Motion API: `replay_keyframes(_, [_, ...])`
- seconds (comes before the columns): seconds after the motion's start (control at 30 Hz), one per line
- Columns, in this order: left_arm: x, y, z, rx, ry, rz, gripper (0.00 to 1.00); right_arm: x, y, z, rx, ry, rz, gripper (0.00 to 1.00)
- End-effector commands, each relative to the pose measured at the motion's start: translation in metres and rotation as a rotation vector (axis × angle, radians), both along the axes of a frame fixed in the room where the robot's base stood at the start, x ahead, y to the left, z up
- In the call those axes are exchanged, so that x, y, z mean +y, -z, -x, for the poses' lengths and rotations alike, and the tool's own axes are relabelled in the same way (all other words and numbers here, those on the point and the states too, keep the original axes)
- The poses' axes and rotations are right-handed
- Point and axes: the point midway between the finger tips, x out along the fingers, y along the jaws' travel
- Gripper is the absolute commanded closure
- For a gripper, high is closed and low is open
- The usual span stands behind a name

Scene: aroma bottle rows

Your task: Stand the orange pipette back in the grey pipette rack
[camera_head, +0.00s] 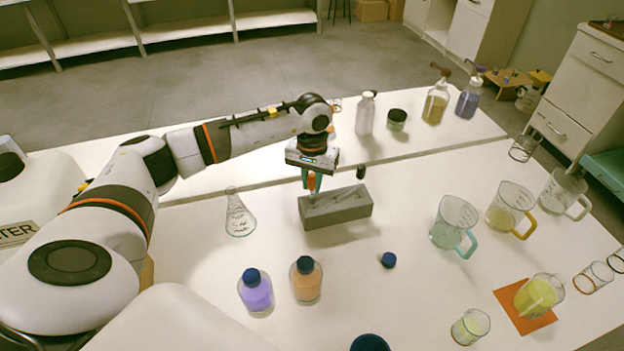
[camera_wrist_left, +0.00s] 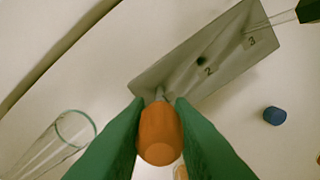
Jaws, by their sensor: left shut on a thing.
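The grey pipette rack (camera_head: 335,207) stands on the table in the middle of the head view. In the left wrist view the rack (camera_wrist_left: 165,77) shows the numbers 2 and 3 on its top. My left gripper (camera_head: 312,182) is over the rack's left end. Its green fingers are shut on the orange pipette (camera_wrist_left: 160,134), which also shows in the head view (camera_head: 311,181). The pipette's thin tip points at the rack's end near slot 1; whether it is inside a hole I cannot tell. A black-topped pipette (camera_head: 360,173) stands at the rack's right end. My right gripper is not in view.
A conical flask (camera_head: 239,216) stands left of the rack. Purple (camera_head: 256,292) and orange (camera_head: 306,281) bottles stand in front, with a loose blue cap (camera_head: 388,260) to their right. Beakers (camera_head: 453,225) stand at right; a white bottle (camera_head: 365,115) stands behind.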

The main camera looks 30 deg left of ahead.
Motion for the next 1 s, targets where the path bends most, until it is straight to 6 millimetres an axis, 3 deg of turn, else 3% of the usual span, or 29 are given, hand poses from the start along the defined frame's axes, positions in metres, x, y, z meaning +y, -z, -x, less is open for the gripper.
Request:
replay_keyframes(0.43, [0.0001,0.0056,0.0,0.0,0.0,0.0,0.85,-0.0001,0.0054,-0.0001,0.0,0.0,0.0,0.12])
replay_keyframes(0.5, [0.0001,0.0056,0.0,0.0,0.0,0.0,0.68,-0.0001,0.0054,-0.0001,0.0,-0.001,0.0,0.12])
replay_keyframes(0.6, [0.0001,0.0056,0.0,0.0,0.0,0.0,0.54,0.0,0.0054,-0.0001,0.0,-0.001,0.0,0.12])
replay_keyframes(1.0, [0.0001,0.0014,-0.0001,0.0,0.0,0.0,0.54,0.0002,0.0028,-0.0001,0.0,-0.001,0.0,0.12])
